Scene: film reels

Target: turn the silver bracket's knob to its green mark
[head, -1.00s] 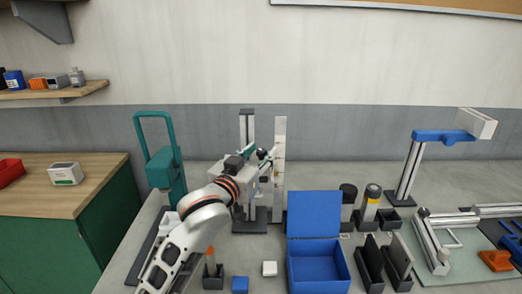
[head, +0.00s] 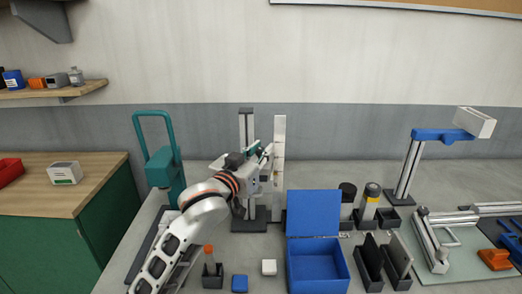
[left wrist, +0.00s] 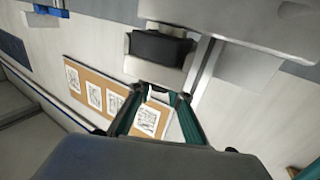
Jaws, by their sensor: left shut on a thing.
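The silver bracket stands as an upright silver post (head: 246,130) on a dark base at the middle back of the bench. My left gripper (head: 262,152) is at this stand, with its teal fingers beside the tall pale post. In the left wrist view the teal-padded fingers (left wrist: 160,98) close in on a small pale piece at their tips, which appears to be the knob. The gripper covers most of the knob, and I cannot make out the green mark or where the knob points. My right gripper is in neither view.
A teal handled device (head: 163,165) stands at the left. Dark cylinders and slotted holders stand right.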

